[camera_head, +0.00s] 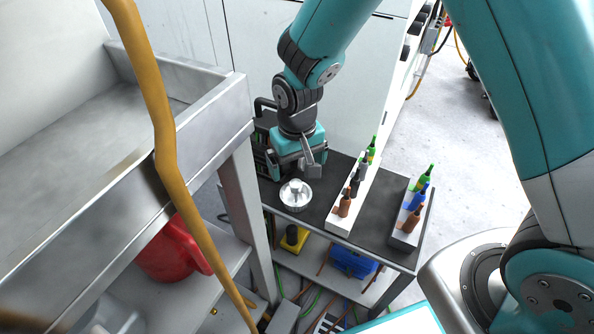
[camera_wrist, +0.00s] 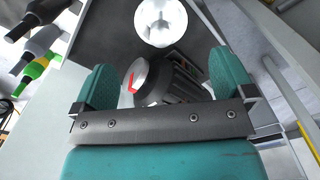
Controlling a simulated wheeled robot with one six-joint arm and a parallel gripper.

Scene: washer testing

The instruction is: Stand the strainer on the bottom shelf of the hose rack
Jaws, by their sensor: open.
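A round silver metal piece with a raised centre, which looks like the strainer (camera_head: 295,196), stands on the dark top of a small table (camera_head: 381,226). It also shows as a bright round shape at the top of the wrist view (camera_wrist: 161,22). My gripper (camera_head: 312,170) is above the table, just behind and above this piece, and is open. In the wrist view its teal fingers are apart (camera_wrist: 157,86), with a dark device with a red mark (camera_wrist: 168,84) showing between them. I cannot tell whether they touch it. Which structure is the hose rack is unclear.
Bottles stand in a white holder (camera_head: 340,222) and a grey holder (camera_head: 401,237) to the right. A yellow item (camera_head: 292,238) and blue box (camera_head: 352,262) are on the shelf below. A steel frame (camera_head: 215,115) with a red bucket (camera_head: 172,252) and yellow-brown hose (camera_head: 165,125) fills the left.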

